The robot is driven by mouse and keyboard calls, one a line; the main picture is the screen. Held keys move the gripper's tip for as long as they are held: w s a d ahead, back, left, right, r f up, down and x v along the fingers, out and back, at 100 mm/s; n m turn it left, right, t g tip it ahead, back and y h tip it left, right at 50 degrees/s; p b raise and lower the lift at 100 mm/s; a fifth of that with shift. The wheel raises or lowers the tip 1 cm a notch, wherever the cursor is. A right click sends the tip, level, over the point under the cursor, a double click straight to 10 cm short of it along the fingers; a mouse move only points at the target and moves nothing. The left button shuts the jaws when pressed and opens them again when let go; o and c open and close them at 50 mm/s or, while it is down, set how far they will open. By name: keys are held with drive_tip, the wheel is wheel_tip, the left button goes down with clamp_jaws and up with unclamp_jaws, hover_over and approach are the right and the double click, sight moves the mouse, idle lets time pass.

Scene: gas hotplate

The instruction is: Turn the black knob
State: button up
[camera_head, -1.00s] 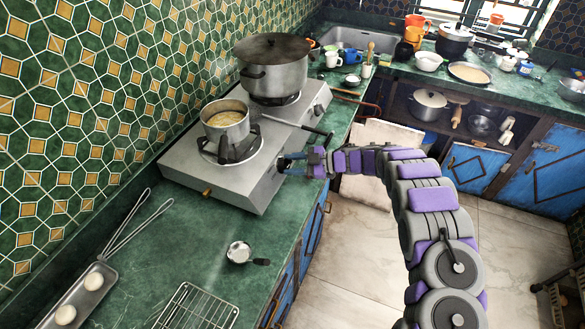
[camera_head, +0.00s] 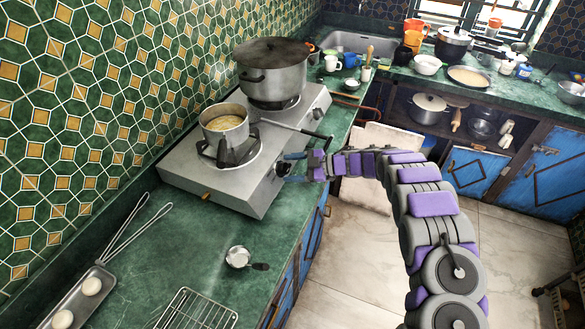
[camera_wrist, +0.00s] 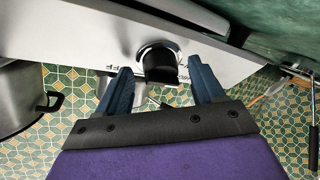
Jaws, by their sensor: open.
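The black knob (camera_head: 281,170) is on the front face of the silver gas hotplate (camera_head: 185,170), on the near burner's side. It shows large in the wrist view (camera_wrist: 160,64), with a pale ring around its base. My gripper (camera_head: 289,167) is in front of the knob, with its blue fingers apart. In the wrist view my gripper (camera_wrist: 159,75) has one finger on each side of the knob, with a visible gap on both sides. The fingers do not appear to touch it. Part of the lettering beside the knob shows.
A small pot (camera_head: 224,135) with a long dark handle stands on the near burner, its handle reaching above my gripper. A large lidded pot (camera_head: 275,85) stands on the far burner. A small steel cup (camera_head: 238,257) and wire rack (camera_head: 200,312) lie on the near counter.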

drive_tip(key=p+v, duration=0.3)
drive_tip(key=v, duration=1.4)
drive_tip(key=shift+d, duration=0.25)
